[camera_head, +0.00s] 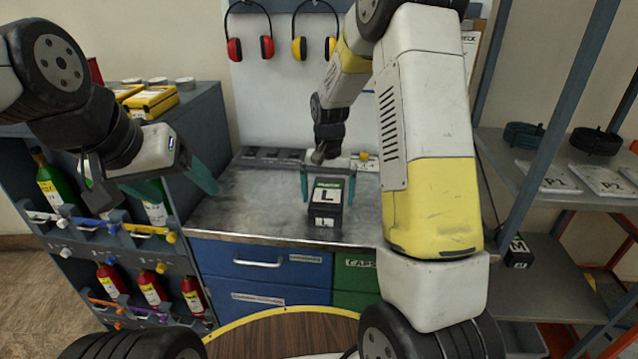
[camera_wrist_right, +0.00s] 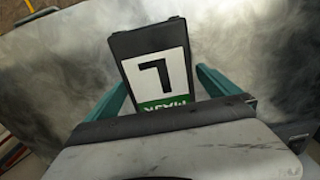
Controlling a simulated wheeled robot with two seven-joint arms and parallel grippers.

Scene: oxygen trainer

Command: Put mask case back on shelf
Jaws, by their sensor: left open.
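The mask case (camera_head: 325,205) is a dark box with a white label marked "L" and a green band. It stands on the metal worktop (camera_head: 240,215) near the front edge. It also shows in the right wrist view (camera_wrist_right: 125,45). My right gripper (camera_head: 328,185) points down over the case with one teal finger on each side. Narrow gaps show between fingers and case, so it looks open around it. My left gripper (camera_head: 178,183) is open and empty at the left, in front of the side shelves. The shelf unit (camera_head: 545,285) stands at the right.
Another dark case (camera_head: 518,250) sits on the lower right shelf, partly hidden by a post. White packs (camera_head: 548,177) and dark coils lie on the upper right shelf. Ear defenders (camera_head: 250,46) hang behind. The worktop left of the case is clear.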

